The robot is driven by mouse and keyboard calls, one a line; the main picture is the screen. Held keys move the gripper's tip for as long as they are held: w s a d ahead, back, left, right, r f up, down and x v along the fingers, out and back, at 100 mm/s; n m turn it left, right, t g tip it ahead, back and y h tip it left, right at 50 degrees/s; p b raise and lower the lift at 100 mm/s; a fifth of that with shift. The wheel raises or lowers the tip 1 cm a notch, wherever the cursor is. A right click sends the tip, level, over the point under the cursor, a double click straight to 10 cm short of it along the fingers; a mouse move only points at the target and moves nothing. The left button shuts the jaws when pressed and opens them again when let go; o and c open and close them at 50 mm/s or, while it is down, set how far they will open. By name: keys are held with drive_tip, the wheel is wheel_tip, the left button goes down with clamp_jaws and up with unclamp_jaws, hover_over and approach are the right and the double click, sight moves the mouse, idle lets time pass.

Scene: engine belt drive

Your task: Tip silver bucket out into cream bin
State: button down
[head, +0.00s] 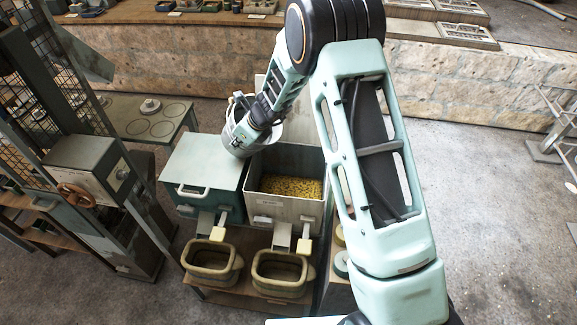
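The bucket's inside is mostly hidden by my gripper and wrist. The cream bin (258,208) stands open to the right of the green one, with yellow grain-like pieces (291,187) on its floor. My arm covers the space just right of it.
The green lidded bin (200,165) is shut, left of the cream bin. Two olive tubs (210,262) (283,272) stand below on a wooden shelf. A metal frame machine with a handwheel (77,196) stands at the left. The floor at right is mostly clear.

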drive_tip(key=shift+w+a+h, duration=0.2)
drive_tip(key=shift+a+h, duration=0.2)
drive_tip(key=shift+w+a+f+g+h, duration=0.1)
drive_tip(key=shift+w+a+g+h, duration=0.1)
drive_tip(key=shift+a+g+h, duration=0.45)
drive_tip(key=shift+w+a+f+g+h, duration=0.15)
drive_tip(key=shift+w+a+g+h, duration=0.15)
drive_tip(key=shift+h, duration=0.7)
drive_tip(key=shift+w+a+f+g+h, duration=0.15)
drive_tip(key=shift+a+g+h, duration=0.3)
drive_tip(key=shift+h, duration=0.4)
drive_tip(key=shift+r+h, duration=0.1)
drive_tip(key=shift+h, duration=0.2)
